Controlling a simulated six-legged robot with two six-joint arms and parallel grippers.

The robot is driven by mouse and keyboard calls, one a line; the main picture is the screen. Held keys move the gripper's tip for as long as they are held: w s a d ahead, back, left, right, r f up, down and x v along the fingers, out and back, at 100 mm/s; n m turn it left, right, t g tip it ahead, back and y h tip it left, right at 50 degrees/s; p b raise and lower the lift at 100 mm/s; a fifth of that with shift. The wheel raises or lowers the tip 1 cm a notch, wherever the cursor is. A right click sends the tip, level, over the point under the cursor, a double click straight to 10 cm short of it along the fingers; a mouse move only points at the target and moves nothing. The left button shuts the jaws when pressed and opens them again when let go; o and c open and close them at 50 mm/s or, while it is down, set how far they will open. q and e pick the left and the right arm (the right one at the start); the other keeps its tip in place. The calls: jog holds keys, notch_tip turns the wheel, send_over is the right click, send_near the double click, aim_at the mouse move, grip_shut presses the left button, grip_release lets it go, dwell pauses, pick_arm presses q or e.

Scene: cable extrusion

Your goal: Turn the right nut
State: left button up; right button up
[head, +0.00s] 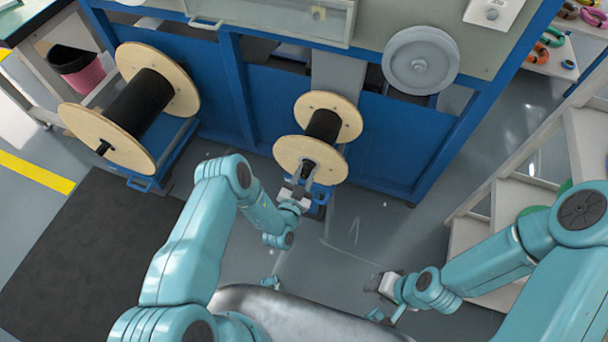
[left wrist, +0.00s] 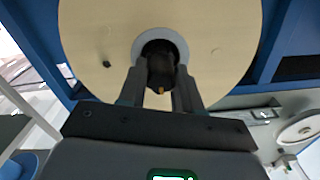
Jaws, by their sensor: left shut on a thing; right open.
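The small spool (head: 324,127) has wooden flanges and black cable, and sits at the front of the blue machine. The dark nut (left wrist: 160,68) shows in the left wrist view at the centre of the spool's flange (left wrist: 90,40), inside a grey ring. My left gripper (head: 301,187) is at this nut. Its two fingers (left wrist: 160,88) stand on either side of the nut and are shut on it. The fingers hide part of the nut. My right gripper (head: 378,283) is open and empty, low over the floor, away from the spool.
A larger spool (head: 140,105) with black cable stands on a blue stand at the left. The blue machine frame (head: 390,150) runs behind both spools. A grey wheel (head: 420,60) is mounted at its upper right. White shelves (head: 590,140) stand at the right. The floor between is clear.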

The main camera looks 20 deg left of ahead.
pick_arm(q)
jog(key=shift+w+d+r, duration=0.1)
jog(key=shift+w+r, duration=0.05)
jog(key=shift+r, duration=0.15)
jog(key=o, duration=1)
jog(key=shift+o, duration=0.2)
jog(key=shift+f, duration=0.1)
jog(key=shift+s, duration=0.5)
jog(key=s+p, duration=0.1)
jog(key=s, duration=1.4)
jog(key=shift+s+a+p, duration=0.25)
jog(key=shift+a+p, duration=0.05)
jog(key=shift+a, duration=0.05)
